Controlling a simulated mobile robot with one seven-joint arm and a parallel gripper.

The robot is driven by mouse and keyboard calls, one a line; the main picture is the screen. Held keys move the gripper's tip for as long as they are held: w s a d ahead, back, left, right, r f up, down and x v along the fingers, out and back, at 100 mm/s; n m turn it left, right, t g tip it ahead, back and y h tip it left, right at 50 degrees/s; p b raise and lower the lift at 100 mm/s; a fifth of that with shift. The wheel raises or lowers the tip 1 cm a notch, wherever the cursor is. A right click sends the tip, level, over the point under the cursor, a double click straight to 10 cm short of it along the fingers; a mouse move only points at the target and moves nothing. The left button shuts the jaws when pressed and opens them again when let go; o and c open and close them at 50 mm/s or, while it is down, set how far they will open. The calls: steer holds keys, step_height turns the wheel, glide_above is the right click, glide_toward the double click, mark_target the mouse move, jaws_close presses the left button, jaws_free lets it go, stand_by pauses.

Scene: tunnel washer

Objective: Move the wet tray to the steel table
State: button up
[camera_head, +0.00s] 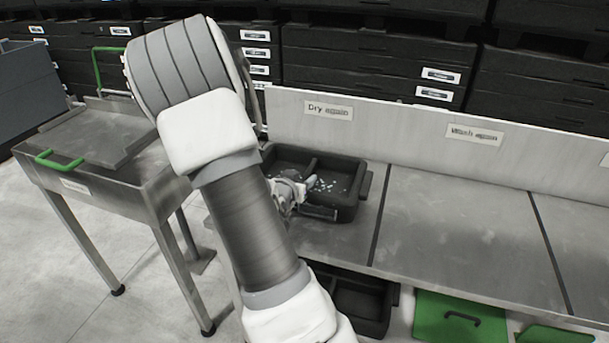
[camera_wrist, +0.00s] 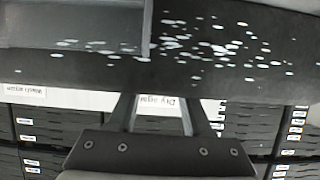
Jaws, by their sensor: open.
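The wet tray (camera_head: 345,208) is a black divided tray with pale droplets inside. It sits on the metal bench in the section marked "Dry again", and its near left side is hidden by my arm. Its droplets and dark wall fill the top of the wrist view (camera_wrist: 185,75). My gripper (camera_head: 300,192) is at the tray's near side, partly hidden by my arm. In the wrist view its two fingers (camera_wrist: 160,115) are apart with nothing between them. I cannot tell whether they touch the tray. A steel table (camera_head: 110,190) with green handles stands at the left.
The metal bench (camera_head: 455,235) has clear sections to the right, one marked "Wash again". A backboard (camera_head: 400,125) runs behind it. Stacked black crates (camera_head: 375,70) line the back. A black tray (camera_head: 357,300) and a green lid (camera_head: 460,318) lie below the bench.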

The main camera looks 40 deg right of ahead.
steer(key=p+v, duration=0.2)
steer(key=v, duration=0.8)
steer(key=w+a+r+n+t+y, duration=0.25)
steer(key=a+r+y, duration=0.2)
steer(key=a, duration=0.55)
steer(key=w+a+r+n+t+y, duration=0.1)
steer(key=a+r+n+y, duration=0.2)
steer(key=a+y, duration=0.45)
steer(key=s+a+r+n+g, duration=0.2)
steer(key=s+a+r+n, duration=0.1)
steer(key=s, duration=0.5)
steer(key=s+a+r+n+g, duration=0.2)
steer(key=s+a+r+n, duration=0.2)
steer(key=s, duration=0.5)
steer(key=shift+a+r, duration=0.3)
steer(key=shift+r, duration=0.25)
steer(key=shift+s, duration=0.1)
